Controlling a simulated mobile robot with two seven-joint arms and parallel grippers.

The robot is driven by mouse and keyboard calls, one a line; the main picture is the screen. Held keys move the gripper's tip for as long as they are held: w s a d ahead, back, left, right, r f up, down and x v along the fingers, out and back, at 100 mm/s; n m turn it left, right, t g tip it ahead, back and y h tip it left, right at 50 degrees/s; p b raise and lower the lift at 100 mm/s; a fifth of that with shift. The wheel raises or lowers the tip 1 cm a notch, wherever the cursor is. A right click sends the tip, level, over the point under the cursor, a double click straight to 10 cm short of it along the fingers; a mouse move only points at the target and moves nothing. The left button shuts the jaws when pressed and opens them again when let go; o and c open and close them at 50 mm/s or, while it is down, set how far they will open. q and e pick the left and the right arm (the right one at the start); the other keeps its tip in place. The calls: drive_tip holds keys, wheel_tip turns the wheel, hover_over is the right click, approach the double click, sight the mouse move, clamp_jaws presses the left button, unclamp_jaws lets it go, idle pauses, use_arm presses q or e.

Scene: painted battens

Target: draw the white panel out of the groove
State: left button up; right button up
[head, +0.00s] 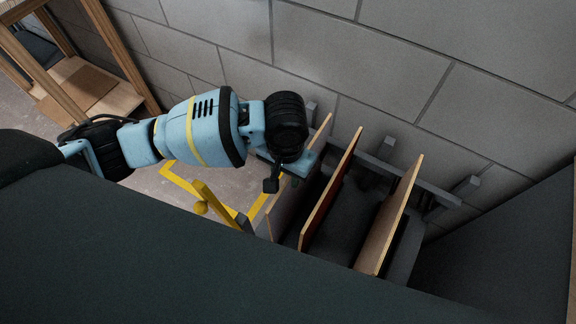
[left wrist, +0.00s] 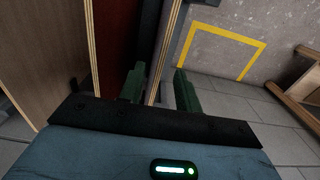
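The fingers' contact is partly hidden in the head view by the wrist. My right gripper is not in view.
A panel with a dark red face (head: 327,200) and a brown wood panel (head: 388,222) stand to the right in the rack. A block wall (head: 330,50) is close behind. A yellow post (head: 218,205) stands left of the rack. A wooden frame (head: 122,60) is at upper left.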

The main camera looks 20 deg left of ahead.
sight(287, 188)
use_arm(q)
drive_tip(key=shift+s+f, duration=0.1)
drive_tip(key=shift+f, duration=0.3)
wheel_tip(287, 188, down, 7)
drive_tip(key=shift+r+b, duration=0.1)
drive_tip(key=shift+b, duration=0.7)
drive_tip(key=shift+c, duration=0.2)
clamp_jaws()
drive_tip(key=shift+w+r, duration=0.1)
drive_tip(key=shift+w, duration=0.1)
